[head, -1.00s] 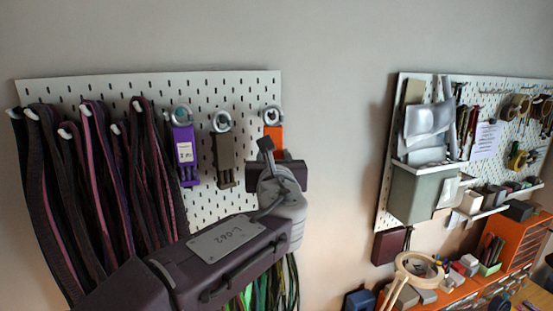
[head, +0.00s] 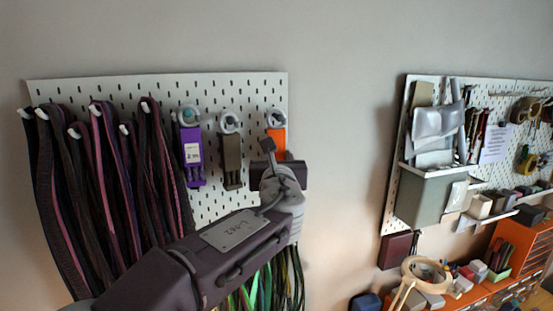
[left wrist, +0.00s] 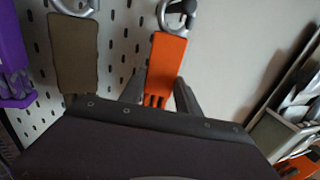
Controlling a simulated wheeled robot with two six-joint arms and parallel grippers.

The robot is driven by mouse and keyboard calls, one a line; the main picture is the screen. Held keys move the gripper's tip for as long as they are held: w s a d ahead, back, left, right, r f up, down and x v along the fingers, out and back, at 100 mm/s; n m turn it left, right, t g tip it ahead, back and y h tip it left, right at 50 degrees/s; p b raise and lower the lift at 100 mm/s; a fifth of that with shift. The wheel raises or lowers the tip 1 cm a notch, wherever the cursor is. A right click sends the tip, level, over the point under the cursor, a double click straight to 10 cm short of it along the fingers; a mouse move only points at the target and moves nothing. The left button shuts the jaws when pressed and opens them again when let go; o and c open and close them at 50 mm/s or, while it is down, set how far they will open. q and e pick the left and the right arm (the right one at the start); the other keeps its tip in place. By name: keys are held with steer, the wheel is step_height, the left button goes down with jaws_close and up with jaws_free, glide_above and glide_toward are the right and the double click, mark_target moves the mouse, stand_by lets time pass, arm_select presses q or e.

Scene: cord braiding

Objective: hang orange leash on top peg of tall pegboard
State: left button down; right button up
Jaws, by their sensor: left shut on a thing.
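The orange leash (head: 277,138) has a flat orange body with slots at its lower end and a grey metal ring (head: 276,116) on top. It hangs upright at the right edge of the tall pegboard (head: 240,92), level with the purple leash (head: 191,152) and the brown leash (head: 231,160). I cannot tell whether the ring is around a peg. My right gripper is out of view.
Dark purple straps (head: 100,180) hang on white pegs at the board's left. Green and yellow cords (head: 265,285) hang below my arm. Bare wall separates this board from a second pegboard (head: 400,180) with a grey bin (head: 425,198), above an orange bench with tools.

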arm_select(q)
steer(key=c, duration=0.8)
jaws_free()
steer(key=shift+o, duration=0.2)
